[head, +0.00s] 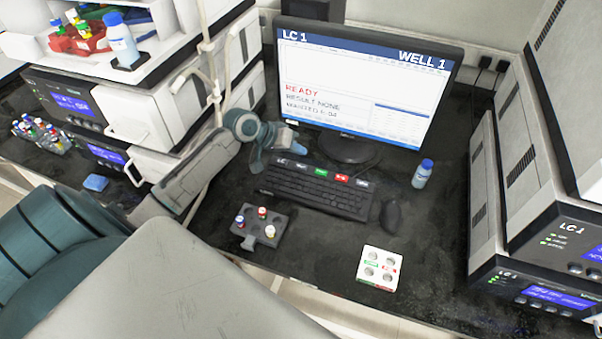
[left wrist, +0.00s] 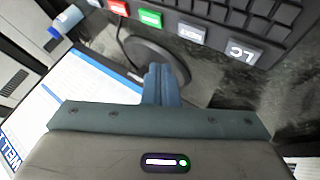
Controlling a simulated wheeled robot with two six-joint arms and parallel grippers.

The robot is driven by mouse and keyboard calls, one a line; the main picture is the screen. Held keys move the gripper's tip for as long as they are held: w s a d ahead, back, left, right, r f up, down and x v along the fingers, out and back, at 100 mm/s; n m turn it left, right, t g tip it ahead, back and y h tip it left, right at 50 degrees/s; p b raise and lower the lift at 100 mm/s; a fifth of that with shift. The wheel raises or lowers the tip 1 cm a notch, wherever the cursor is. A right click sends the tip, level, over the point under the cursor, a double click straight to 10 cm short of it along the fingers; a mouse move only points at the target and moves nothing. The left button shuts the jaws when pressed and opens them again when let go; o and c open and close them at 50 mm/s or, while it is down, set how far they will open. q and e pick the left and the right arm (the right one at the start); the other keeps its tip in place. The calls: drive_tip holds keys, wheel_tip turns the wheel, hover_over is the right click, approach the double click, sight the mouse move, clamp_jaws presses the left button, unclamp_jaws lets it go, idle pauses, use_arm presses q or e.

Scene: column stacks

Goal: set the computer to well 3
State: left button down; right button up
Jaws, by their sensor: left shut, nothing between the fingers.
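The computer monitor (head: 365,85) reads LC 1 at the top left, WELL 1 at the top right, then READY and RESULT NONE. The black keyboard (head: 315,190) lies in front of it. Along its far edge are a grey LC key (left wrist: 242,50), a pale key (left wrist: 192,32), a green key (head: 321,172) and a red key (head: 341,178). My left gripper (head: 290,138) is shut and empty, above the far left of the keyboard, in front of the screen's lower left. Its closed fingers (left wrist: 160,85) show in the left wrist view, apart from the keys. My right gripper is out of view.
A black mouse (head: 393,215) and a blue-capped bottle (head: 422,173) stand right of the keyboard. A grey vial rack (head: 260,226) and a white four-hole block (head: 380,268) lie in front. Instrument stacks (head: 545,200) stand on the right and left.

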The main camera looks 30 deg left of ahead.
sight(298, 167)
use_arm(q)
drive_tip(key=shift+f+b, duration=0.3)
drive_tip(key=shift+f, duration=1.5)
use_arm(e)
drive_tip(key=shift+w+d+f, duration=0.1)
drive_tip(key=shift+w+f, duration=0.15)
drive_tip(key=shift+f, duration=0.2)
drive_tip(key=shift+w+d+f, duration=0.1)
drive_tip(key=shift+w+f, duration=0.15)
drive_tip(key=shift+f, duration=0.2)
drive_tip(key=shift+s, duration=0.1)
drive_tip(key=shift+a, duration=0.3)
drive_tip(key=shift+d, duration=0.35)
use_arm(q)
drive_tip(key=shift+f, duration=0.15)
drive_tip(key=shift+f, duration=0.25)
